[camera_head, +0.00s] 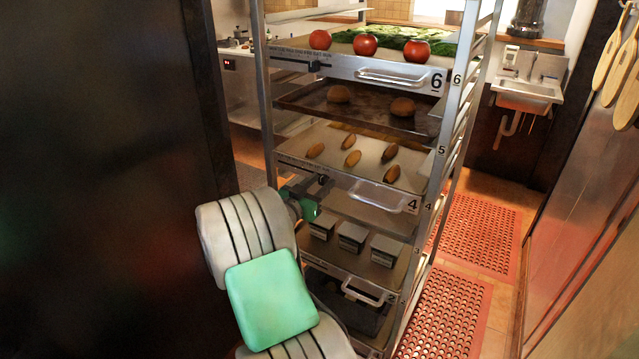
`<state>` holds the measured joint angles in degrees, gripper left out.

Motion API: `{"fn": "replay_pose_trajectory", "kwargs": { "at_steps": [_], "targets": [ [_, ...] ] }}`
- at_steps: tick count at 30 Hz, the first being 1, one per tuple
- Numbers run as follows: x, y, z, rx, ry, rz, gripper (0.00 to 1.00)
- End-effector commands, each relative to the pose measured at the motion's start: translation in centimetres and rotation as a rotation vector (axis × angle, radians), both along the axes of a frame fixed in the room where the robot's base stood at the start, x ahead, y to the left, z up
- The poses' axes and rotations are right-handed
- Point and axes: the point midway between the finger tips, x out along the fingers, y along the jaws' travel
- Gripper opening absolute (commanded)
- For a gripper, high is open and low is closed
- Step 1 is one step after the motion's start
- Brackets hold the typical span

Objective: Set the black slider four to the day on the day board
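The tray marked 4 (340,182) is in the rack at mid height, with several oval rolls on it. A small black piece (323,181), which looks like the black slider, sits on its front edge, left of the tray's handle. My gripper (312,198) is right at this piece, at the left end of the front edge. The fingers are small and partly hidden, so I cannot tell whether they are open, shut or touching it. I cannot make out a day board in this view.
The metal rack (461,100) holds several trays. The tray marked 6 (345,66) carries tomatoes and greens, with a similar black piece on its front. Small boxes (352,237) sit below tray 4. A dark panel (100,180) fills the left. Red mats (478,235) cover the floor at right.

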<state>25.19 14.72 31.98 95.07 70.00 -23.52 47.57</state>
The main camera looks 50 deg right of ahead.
Motion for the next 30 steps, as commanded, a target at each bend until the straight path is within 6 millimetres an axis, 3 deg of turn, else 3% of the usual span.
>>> {"fn": "replay_pose_trajectory", "kwargs": {
  "at_steps": [2,17,30],
  "targets": [
    [0.01,0.03,-0.01,0.000,0.000,0.000,0.40],
    [0.01,0.07,0.00,0.001,0.000,0.000,0.00],
    [0.01,0.08,0.00,0.001,0.000,0.000,0.00]
  ]
}}
